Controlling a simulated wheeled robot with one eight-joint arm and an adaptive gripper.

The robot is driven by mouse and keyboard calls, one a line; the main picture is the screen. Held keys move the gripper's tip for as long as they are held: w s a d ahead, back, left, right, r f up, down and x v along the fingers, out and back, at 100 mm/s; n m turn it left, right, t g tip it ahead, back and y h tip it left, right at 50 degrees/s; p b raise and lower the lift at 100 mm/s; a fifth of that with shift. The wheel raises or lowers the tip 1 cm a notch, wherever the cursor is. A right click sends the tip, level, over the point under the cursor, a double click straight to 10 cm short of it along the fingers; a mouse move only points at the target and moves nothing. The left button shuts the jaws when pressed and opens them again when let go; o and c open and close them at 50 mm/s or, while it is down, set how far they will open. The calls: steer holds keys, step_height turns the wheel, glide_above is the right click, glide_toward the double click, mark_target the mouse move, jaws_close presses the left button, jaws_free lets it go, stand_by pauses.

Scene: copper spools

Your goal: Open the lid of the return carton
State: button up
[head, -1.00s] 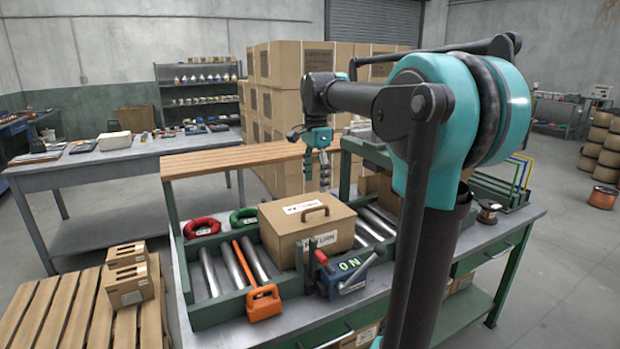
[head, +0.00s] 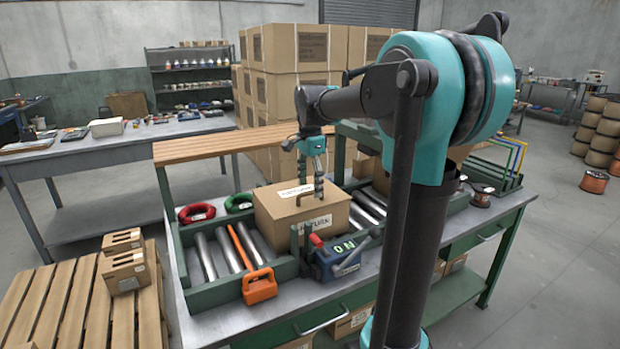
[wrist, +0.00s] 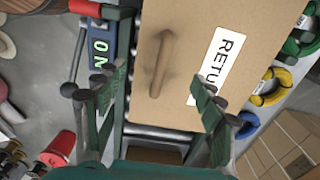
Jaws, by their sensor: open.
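The return carton (head: 285,217) is a brown box on the roller bench, with its lid closed and a white label on top. A brown bar handle (wrist: 160,66) stands up from the lid. In the wrist view the label (wrist: 216,64) reads "RETU" before it is cut off. My gripper (head: 311,192) is open and empty over the lid in the head view. In the wrist view its two fingers (wrist: 161,76) are spread wide, with the handle between and beyond them. I cannot tell how far the fingertips are above the lid.
A blue device (head: 338,256) with a green "ON" display and a lever stands close in front of the carton. Red (head: 196,212) and green (head: 240,202) rings lie behind. A wooden shelf (head: 225,143) spans the bench's back.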

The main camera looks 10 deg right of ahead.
mark_target(310, 193)
steer(key=shift+f, duration=1.55)
steer(key=shift+c, duration=0.3)
jaws_close()
steer(key=shift+r, duration=0.1)
